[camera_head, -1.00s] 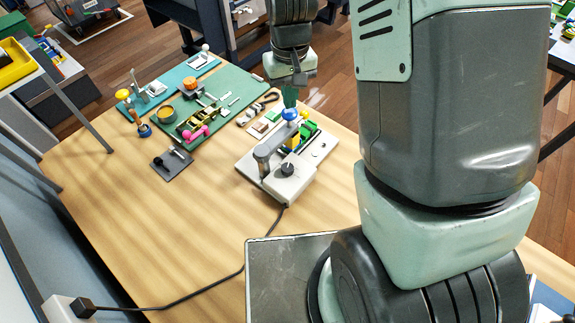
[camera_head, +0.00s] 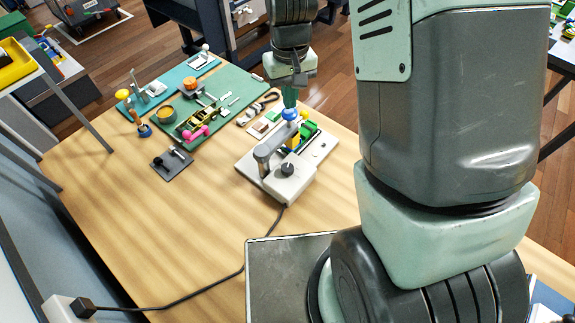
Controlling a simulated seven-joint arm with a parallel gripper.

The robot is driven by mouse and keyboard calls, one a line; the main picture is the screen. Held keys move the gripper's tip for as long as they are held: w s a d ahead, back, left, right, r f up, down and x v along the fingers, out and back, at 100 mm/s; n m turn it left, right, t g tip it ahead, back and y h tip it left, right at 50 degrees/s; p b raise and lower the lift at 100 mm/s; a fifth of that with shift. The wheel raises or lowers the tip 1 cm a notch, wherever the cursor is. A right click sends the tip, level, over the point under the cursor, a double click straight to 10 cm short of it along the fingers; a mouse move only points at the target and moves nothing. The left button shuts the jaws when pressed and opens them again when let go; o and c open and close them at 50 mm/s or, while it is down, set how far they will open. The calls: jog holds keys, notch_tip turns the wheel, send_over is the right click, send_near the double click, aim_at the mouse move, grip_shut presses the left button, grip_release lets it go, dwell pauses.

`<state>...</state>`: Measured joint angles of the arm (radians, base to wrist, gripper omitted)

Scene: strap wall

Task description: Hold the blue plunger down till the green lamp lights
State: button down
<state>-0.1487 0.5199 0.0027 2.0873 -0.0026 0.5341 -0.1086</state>
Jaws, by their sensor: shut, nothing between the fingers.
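The blue plunger (camera_head: 290,114) is a round blue knob on top of the white press fixture (camera_head: 291,183) on the table. My gripper (camera_head: 290,103) is shut, points down from above and meets the top of the blue knob in the picture; whether it touches or presses is hard to tell. Green (camera_head: 308,130) and yellow parts show just below and beside the knob. I cannot make out a lit green lamp. The fixture has a grey arm and a black dial (camera_head: 288,169) at its front.
A green mat (camera_head: 232,83) with a toy car, an orange knob and a pink piece lies left of the fixture. A dark plate (camera_head: 171,164) lies in front of it. A black cable (camera_head: 243,262) runs to a white socket box.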

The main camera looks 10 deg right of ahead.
aim_at(290, 112)
jog(key=shift+f, duration=0.15)
jog(key=shift+f, duration=2.15)
jog(key=shift+s+d+f, duration=0.1)
jog(key=shift+s+f, duration=0.05)
jog(key=shift+f, duration=0.1)
dwell(2.0)
jog(key=shift+r, duration=3.65)
jog(key=shift+r, duration=0.1)
